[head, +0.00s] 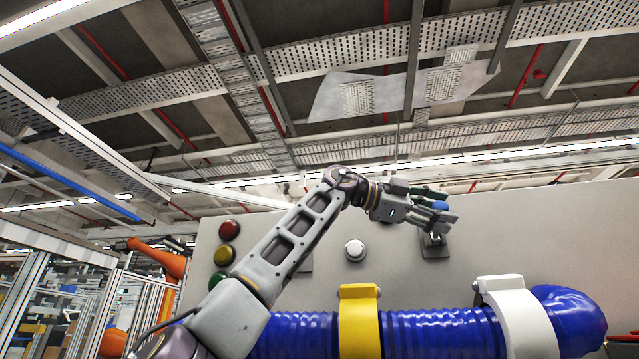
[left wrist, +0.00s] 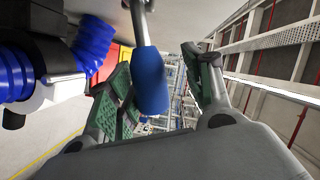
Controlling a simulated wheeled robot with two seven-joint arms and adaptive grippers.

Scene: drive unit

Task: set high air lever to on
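The lever with a blue handle (head: 440,206) stands on a small grey base plate (head: 434,247) on the light grey panel. The handle points up in the head view, and its metal stem is partly behind my fingers. My left gripper (head: 436,208) is at the handle. In the left wrist view the blue handle (left wrist: 151,82) lies between the green-padded fingers (left wrist: 158,92), nearer the left one. A gap shows to the right finger, so the gripper is open. I cannot tell whether the left finger touches the handle. No lever label is readable. My right gripper is not in view.
Red (head: 229,230), yellow (head: 224,255) and green (head: 217,280) buttons sit on the panel's left, with a white button (head: 355,250) mid-panel. A thick blue hose (head: 420,333) in yellow (head: 359,322) and white (head: 517,318) clamps runs below. An orange robot arm (head: 160,260) stands far left.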

